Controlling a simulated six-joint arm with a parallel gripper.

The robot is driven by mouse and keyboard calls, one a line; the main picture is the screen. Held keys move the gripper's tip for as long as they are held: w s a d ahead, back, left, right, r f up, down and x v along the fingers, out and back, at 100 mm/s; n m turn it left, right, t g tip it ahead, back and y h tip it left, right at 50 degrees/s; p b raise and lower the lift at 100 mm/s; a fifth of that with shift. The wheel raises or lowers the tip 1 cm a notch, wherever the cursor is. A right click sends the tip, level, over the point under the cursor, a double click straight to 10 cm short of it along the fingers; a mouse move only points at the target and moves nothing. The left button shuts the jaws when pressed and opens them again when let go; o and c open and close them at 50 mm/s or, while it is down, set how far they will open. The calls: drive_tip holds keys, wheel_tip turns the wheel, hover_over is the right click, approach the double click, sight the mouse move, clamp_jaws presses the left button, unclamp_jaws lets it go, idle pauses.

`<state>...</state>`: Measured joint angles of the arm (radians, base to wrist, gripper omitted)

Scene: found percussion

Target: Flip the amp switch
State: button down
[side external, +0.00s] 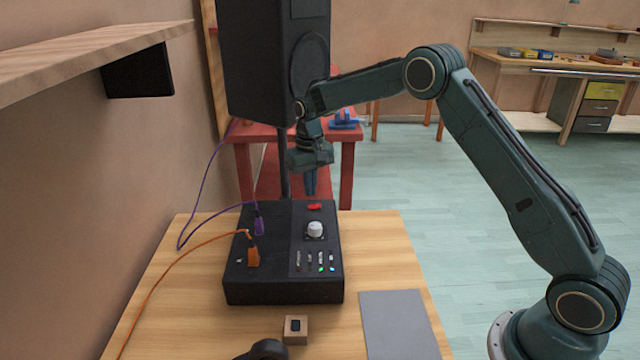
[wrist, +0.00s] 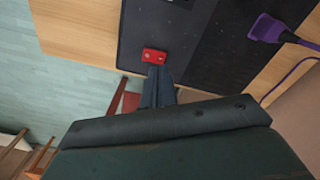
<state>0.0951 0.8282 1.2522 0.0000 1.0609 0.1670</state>
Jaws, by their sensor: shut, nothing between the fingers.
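The amp (side external: 272,285) is a black box on the wooden table. Its red switch (side external: 314,207) sits at the far end of the top panel, beyond a white knob (side external: 315,229). In the wrist view the red switch (wrist: 154,55) lies just past my fingertips. My gripper (side external: 311,194) points down above the amp's far edge, close to the switch. Its fingers (wrist: 157,72) are together and empty. I cannot tell whether they touch the switch.
A purple plug (side external: 259,225) and an orange plug (side external: 253,257) with cables stand in the amp's left side. A large black speaker (side external: 270,60) rises behind. A small wooden block (side external: 295,330) and a grey mat (side external: 398,325) lie in front.

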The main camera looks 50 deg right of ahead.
sight(311, 206)
drive_tip(key=shift+r, duration=1.7)
drive_tip(key=s+a+r+n+t, duration=0.2)
drive_tip(key=s+a+r+t, duration=0.15)
drive_tip(key=s+r, duration=1.5)
drive_tip(key=s+a+f+t, duration=0.1)
drive_tip(key=s, duration=0.9)
drive_tip(key=s+a+f+n+t, duration=0.1)
drive_tip(key=s+f, duration=0.1)
drive_tip(key=s, duration=0.9)
drive_tip(key=shift+f, duration=0.2)
